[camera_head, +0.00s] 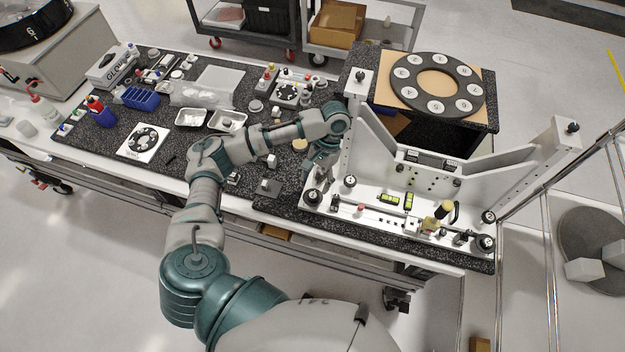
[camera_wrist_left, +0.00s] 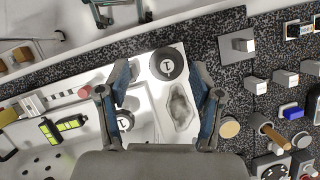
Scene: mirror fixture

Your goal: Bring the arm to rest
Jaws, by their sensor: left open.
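My left arm reaches from the bottom of the head view over the bench, and its left gripper (camera_head: 322,165) hangs above the left end of the white mirror fixture (camera_head: 375,212). In the left wrist view the left gripper (camera_wrist_left: 162,85) has its two blue-grey fingers wide apart with nothing between them. A round black knob marked with a letter (camera_wrist_left: 167,64) on the fixture shows below and between the fingers. Whether the fingertips touch the fixture cannot be told.
The dark speckled bench top (camera_head: 100,150) left of the arm is crowded with bottles, a blue bin (camera_head: 141,97) and small trays. A black ring with round discs (camera_head: 405,62) lies on the raised surface behind the fixture. Two grey carts (camera_head: 285,40) stand at the back.

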